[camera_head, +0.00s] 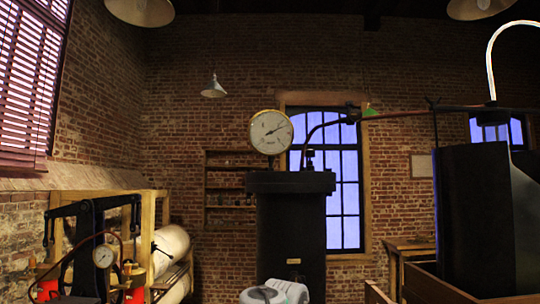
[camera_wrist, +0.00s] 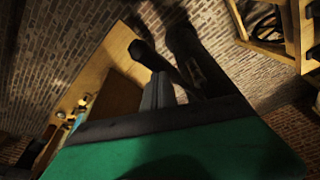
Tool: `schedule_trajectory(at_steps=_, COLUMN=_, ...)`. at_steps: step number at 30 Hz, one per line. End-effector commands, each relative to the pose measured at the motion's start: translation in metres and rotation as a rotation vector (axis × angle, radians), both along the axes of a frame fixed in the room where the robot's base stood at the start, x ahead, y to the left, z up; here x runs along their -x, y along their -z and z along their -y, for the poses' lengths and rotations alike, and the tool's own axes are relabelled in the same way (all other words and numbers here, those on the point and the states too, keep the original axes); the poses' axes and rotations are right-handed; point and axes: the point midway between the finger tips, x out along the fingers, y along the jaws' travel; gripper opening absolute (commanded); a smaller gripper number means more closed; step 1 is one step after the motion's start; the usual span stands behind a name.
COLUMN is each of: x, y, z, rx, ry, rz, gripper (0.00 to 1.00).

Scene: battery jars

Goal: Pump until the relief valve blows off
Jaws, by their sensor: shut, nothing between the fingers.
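In the head view, a black pump frame with a rocker beam (camera_head: 95,206) stands at lower left, a small dial gauge (camera_head: 103,256) in front. A tall black vessel (camera_head: 290,235) stands in the middle. A large white gauge (camera_head: 271,132) sits at its top. A copper pipe (camera_head: 440,112) runs right from it, with a small green part (camera_head: 370,110); I cannot tell which part is the relief valve. In the wrist view, my gripper (camera_wrist: 158,90) has its grey fingers together and empty. Dark bars (camera_wrist: 190,65) lie beyond the fingers; I cannot tell whether they touch.
A wooden rack with pale cylinders (camera_head: 170,250) stands behind the pump. A large dark body (camera_head: 470,220) stands at right behind wooden boards (camera_head: 430,284). A small table (camera_head: 408,247) is by the window. A lamp (camera_head: 213,88) hangs high up.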

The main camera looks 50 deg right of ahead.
Motion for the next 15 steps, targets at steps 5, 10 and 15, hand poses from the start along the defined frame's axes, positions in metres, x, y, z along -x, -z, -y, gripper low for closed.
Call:
schedule_trajectory(at_steps=5, x=0.0, y=0.033, z=0.0, rx=-0.001, ry=0.0, rz=-0.001, gripper=0.0)
schedule_trajectory(at_steps=10, x=0.0, y=0.061, z=0.0, rx=-0.002, ry=-0.001, rz=-0.002, gripper=0.0)
schedule_trajectory(at_steps=15, x=0.0, y=0.089, z=0.0, rx=-0.002, ry=0.001, rz=-0.002, gripper=0.0)
